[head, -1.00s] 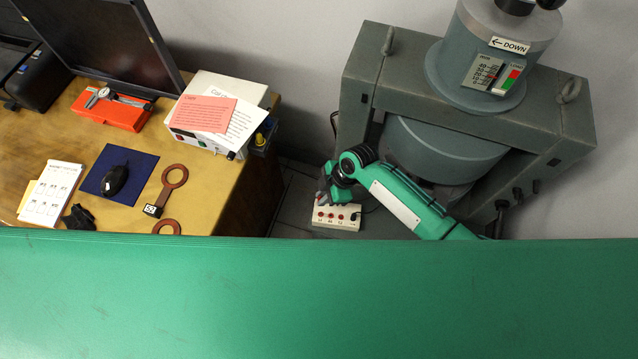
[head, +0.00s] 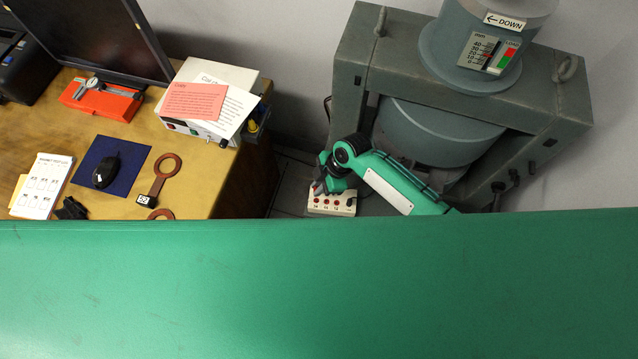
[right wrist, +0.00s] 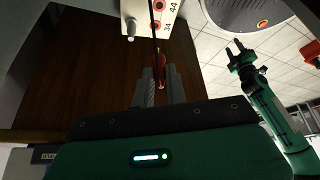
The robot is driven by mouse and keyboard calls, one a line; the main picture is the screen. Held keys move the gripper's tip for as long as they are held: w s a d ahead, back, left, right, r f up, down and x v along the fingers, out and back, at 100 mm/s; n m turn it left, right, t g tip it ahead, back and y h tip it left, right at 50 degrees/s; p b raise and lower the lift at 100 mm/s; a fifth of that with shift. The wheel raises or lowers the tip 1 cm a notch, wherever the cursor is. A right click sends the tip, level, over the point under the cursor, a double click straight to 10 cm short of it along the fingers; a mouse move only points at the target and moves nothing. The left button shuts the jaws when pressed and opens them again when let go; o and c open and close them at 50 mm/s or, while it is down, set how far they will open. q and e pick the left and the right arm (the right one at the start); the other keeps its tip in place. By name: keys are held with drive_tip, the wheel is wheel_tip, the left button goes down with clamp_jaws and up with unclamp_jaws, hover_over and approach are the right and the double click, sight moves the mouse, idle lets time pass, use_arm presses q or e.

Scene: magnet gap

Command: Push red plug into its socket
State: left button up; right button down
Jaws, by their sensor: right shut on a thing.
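My right gripper (head: 320,187) is at the left end of the cream socket box (head: 332,211), low beside the big grey machine. In the right wrist view my right gripper (right wrist: 161,88) is shut on the red plug (right wrist: 162,70), with a thin dark cable or lead running up from it. The socket box (right wrist: 140,12) shows at the top there, with red sockets marked 44 and 34. The plug appears apart from the sockets; the exact gap is unclear. My left gripper (right wrist: 233,47) shows small at the right of the wrist view, its fingers apart, and is not in the head view.
The grey machine (head: 400,60) stands right behind the socket box. A wooden desk (head: 205,185) at the left holds a white unit (head: 235,80), a blue mat (head: 125,152) and an orange case (head: 105,101). A green surface (head: 320,290) fills the foreground.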

drive_tip(key=shift+f+b, duration=1.2)
drive_tip(key=shift+f, duration=0.7)
drive_tip(key=shift+f+b, duration=0.65)
drive_tip(key=shift+f, duration=0.45)
drive_tip(key=c, duration=1.3)
unclamp_jaws()
drive_tip(key=shift+c, duration=0.2)
drive_tip(key=v, duration=1.2)
drive_tip(key=shift+b, duration=0.35)
